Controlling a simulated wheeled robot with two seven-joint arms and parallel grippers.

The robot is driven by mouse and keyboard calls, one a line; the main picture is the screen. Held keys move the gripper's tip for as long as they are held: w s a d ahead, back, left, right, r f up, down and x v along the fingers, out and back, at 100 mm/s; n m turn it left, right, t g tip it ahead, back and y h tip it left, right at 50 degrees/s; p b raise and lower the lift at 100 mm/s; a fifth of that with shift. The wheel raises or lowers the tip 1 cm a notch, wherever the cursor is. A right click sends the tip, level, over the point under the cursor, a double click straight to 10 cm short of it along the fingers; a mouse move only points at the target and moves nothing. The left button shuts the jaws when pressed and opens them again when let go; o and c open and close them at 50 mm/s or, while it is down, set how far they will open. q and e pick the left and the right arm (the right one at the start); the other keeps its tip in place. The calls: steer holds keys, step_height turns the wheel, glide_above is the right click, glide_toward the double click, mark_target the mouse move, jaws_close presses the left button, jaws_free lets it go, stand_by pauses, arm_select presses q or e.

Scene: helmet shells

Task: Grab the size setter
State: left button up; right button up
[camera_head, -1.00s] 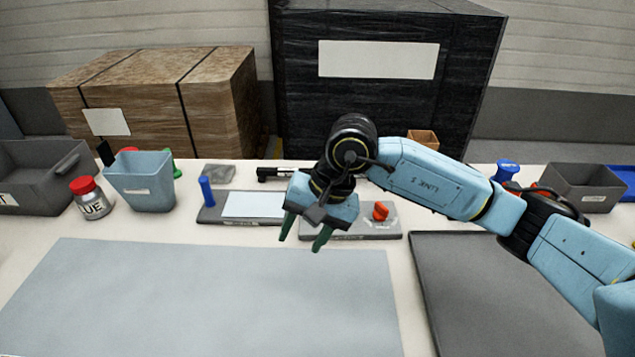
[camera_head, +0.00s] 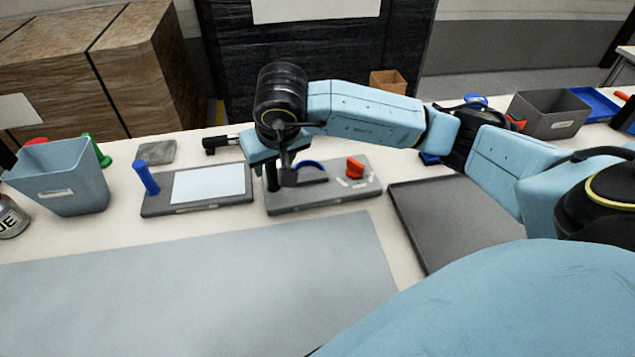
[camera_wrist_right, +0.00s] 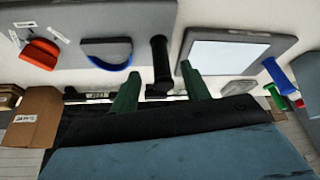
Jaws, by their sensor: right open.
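My right gripper (camera_head: 268,172) is open above the left end of a grey board (camera_head: 330,201). Its two green fingers show in the right wrist view (camera_wrist_right: 161,88), spread apart. An upright black handle (camera_wrist_right: 160,60) shows in the gap between them, apart from both. The same board bears a blue arched piece (camera_head: 312,164), also in the wrist view (camera_wrist_right: 107,62), and a red piece (camera_head: 355,167), also there (camera_wrist_right: 40,54). I cannot tell for sure which piece is the size setter. My wrist hides part of the board's left end. My left gripper is out of view.
Left of it is a board with a white panel (camera_head: 210,184) and a blue handle (camera_head: 146,177). A dark tool (camera_head: 222,144) lies behind. A blue-grey bin (camera_head: 60,180) stands left, a dark tray (camera_head: 440,215) right. The pale mat (camera_head: 200,270) in front is clear.

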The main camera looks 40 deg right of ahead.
mark_target(271, 170)
steer(key=x, duration=0.5)
steer(key=shift+w+b, duration=0.2)
steer(key=shift+b, duration=0.15)
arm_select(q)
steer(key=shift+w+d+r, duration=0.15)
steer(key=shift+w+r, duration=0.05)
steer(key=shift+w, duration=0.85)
arm_select(e)
steer(key=shift+c, duration=0.4)
steer(key=shift+r, duration=0.1)
jaws_close()
